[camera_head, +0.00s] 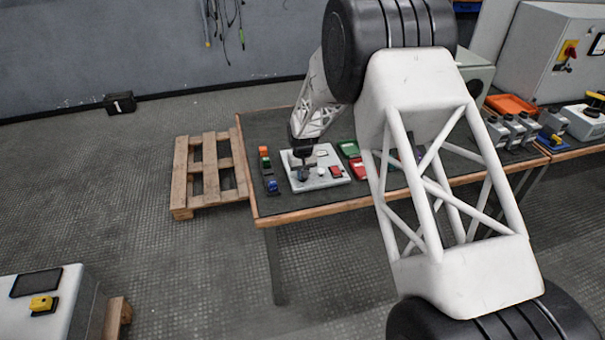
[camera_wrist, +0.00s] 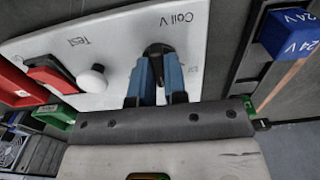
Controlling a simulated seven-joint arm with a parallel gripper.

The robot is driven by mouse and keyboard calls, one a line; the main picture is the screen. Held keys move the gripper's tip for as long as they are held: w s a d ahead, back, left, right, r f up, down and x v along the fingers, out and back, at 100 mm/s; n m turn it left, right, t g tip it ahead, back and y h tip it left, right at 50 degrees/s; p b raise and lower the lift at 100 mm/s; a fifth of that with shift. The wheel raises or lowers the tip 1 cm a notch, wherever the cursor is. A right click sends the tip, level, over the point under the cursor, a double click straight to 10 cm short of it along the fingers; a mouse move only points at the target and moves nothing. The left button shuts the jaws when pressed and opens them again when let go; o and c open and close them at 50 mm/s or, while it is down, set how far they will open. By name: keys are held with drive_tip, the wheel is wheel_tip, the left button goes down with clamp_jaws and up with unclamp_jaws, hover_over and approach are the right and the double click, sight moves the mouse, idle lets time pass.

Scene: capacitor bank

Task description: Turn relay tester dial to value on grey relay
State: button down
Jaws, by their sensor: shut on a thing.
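The relay tester is a white panel (camera_wrist: 110,37) lettered "Coil V" and "Test"; it also shows on the table in the head view (camera_head: 301,184). Its black dial (camera_wrist: 157,50) is under the "Coil V" lettering. My gripper (camera_wrist: 158,72) has its two blue fingers closed on the dial's sides; the fingers hide part of the dial and its setting cannot be read. In the head view my gripper (camera_head: 303,172) is over the tester's left part. A blue relay (camera_wrist: 290,35) marked "24 V" lies beside the panel. I cannot make out a grey relay.
A white round knob or lamp (camera_wrist: 92,79) and a red part (camera_wrist: 50,76) are on the panel. An orange block (camera_head: 263,151) and a green block (camera_head: 265,162) stand at the table's left.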

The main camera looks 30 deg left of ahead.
drive_tip(key=c, duration=1.2)
unclamp_jaws()
drive_tip(key=shift+o, duration=0.2)
drive_tip(key=shift+r, duration=0.2)
drive_tip(key=shift+r, duration=3.75)
